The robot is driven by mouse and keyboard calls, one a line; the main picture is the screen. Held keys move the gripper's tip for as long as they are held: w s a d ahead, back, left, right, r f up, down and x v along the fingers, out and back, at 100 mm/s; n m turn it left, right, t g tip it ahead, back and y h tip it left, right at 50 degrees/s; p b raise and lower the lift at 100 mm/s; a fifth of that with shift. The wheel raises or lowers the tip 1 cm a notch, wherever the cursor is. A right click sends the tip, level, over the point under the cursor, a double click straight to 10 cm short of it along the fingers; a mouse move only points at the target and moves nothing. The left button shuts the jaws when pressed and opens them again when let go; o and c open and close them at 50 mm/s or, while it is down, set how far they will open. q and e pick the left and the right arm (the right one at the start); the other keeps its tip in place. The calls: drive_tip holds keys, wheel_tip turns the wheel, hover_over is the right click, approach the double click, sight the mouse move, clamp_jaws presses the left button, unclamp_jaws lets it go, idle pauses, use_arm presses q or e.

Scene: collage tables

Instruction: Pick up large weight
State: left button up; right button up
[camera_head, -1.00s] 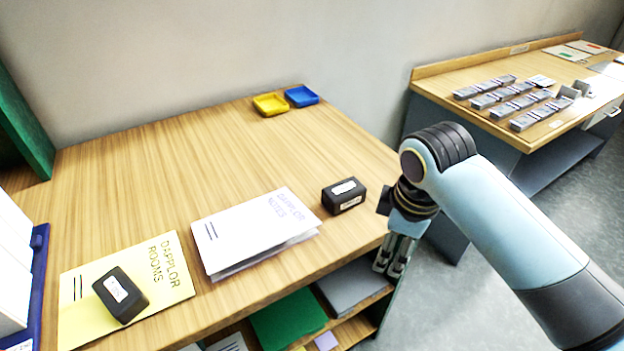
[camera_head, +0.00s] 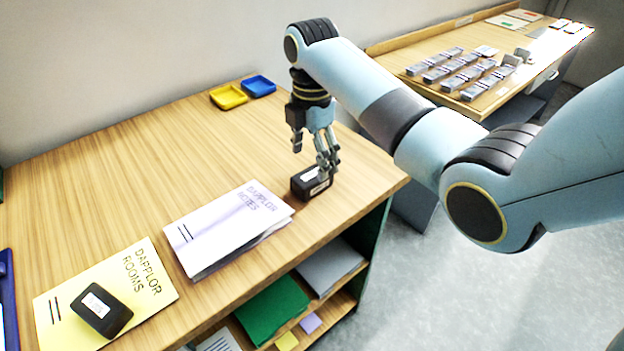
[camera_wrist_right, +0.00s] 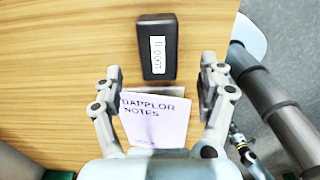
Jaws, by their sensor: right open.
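A black block-shaped weight (camera_head: 302,187) with a white label lies on the wooden table near its right edge. It also shows in the right wrist view (camera_wrist_right: 147,62), just beyond and between the fingertips. My right gripper (camera_head: 313,157) points down over this weight, open and empty, its fingers spread in the right wrist view (camera_wrist_right: 161,75). One finger overlaps the weight in the head view, so contact cannot be told. Another black weight (camera_head: 90,311) with a white label lies on a yellow booklet (camera_head: 150,283) at the lower left. My left gripper is out of view.
White "Dapplor Notes" booklets (camera_head: 215,228) lie just left of the nearer-gripper weight. A yellow tray (camera_head: 228,97) and a blue tray (camera_head: 258,86) sit at the back edge. Shelves below hold a green folder (camera_head: 272,309). A second table (camera_head: 490,105) stands at right.

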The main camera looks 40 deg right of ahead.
sight(312, 174)
wheel_tip(312, 174, down, 6)
drive_tip(key=shift+w+f+p, duration=0.1)
drive_tip(key=shift+f+p, duration=0.15)
drive_tip(key=shift+p, duration=0.05)
clamp_jaws()
drive_tip(key=shift+r, duration=0.1)
idle(0.4)
